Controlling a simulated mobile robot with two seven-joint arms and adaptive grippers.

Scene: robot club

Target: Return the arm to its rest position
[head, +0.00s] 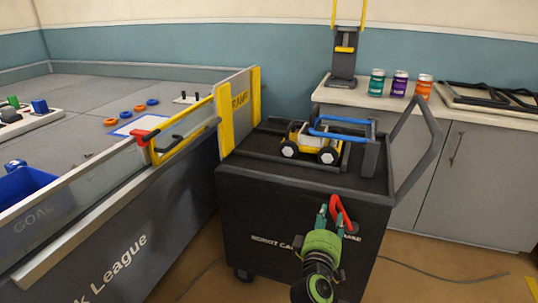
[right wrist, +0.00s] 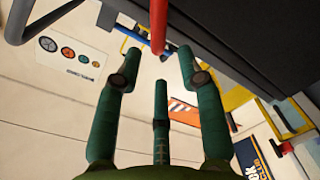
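My right gripper (head: 331,216), with green fingers, is in front of the dark cart (head: 240,210) in the head view. In the right wrist view its fingers (right wrist: 157,62) are spread apart with nothing clasped between them. A red handle (head: 342,211) is right beside the fingertips in the head view. In the right wrist view the red bar (right wrist: 158,22) ends near the gap between the fingertips; whether it touches them I cannot tell. My left gripper is not in view.
A wheeled toy robot (head: 310,142) sits on the cart top beside a blue bar (head: 340,133). A yellow-edged ramp panel (head: 238,108) stands at the cart's left, next to the walled playing field (head: 90,160). Jars (head: 400,83) stand on the counter behind. Floor is open at right.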

